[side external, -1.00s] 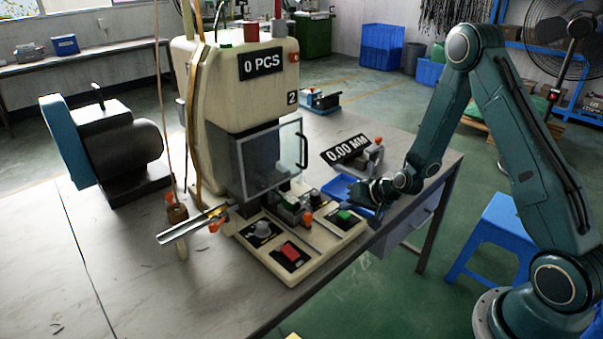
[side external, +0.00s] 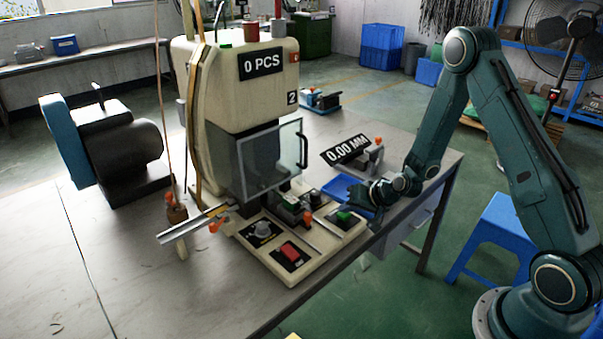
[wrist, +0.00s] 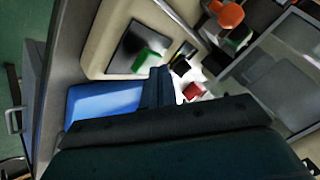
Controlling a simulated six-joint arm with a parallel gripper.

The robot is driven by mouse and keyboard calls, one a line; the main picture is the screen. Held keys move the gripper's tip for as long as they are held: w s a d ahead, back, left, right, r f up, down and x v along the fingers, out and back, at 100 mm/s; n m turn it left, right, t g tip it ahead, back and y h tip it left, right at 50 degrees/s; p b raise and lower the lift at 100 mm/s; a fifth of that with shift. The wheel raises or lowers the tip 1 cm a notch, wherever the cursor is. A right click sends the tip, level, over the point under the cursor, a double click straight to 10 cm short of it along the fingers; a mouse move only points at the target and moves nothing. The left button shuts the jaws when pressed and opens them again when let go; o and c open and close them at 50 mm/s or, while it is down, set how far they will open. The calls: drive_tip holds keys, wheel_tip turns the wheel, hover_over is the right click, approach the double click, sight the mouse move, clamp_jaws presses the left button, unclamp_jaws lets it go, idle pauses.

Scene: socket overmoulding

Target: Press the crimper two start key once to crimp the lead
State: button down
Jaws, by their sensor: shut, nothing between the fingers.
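Crimper two (side external: 240,90) is a cream machine marked "2", with a "0 PCS" display. A green key (side external: 344,215), which looks like the start key, is on a black plate at the right end of its base. It also shows in the wrist view (wrist: 150,61). A red key (side external: 289,252) is at the base's front. My gripper (side external: 354,196) is shut and empty, just behind and above the green key; in the wrist view its fingertips (wrist: 160,82) appear close beside the key. I see no clear contact. The lead cannot be made out.
A clear guard (side external: 270,158) with a black handle hangs at the crimper's front. A blue tray (side external: 338,185) and a gauge reading "0.00 MM" (side external: 346,150) are behind my gripper. A metal chute (side external: 195,224) juts out left. The table's front left is clear.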

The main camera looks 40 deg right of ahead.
sight(347, 216)
drive_tip(key=shift+f, duration=0.4)
idle(0.5)
drive_tip(key=shift+r, duration=0.2)
idle(0.3)
drive_tip(key=shift+r, duration=3.25)
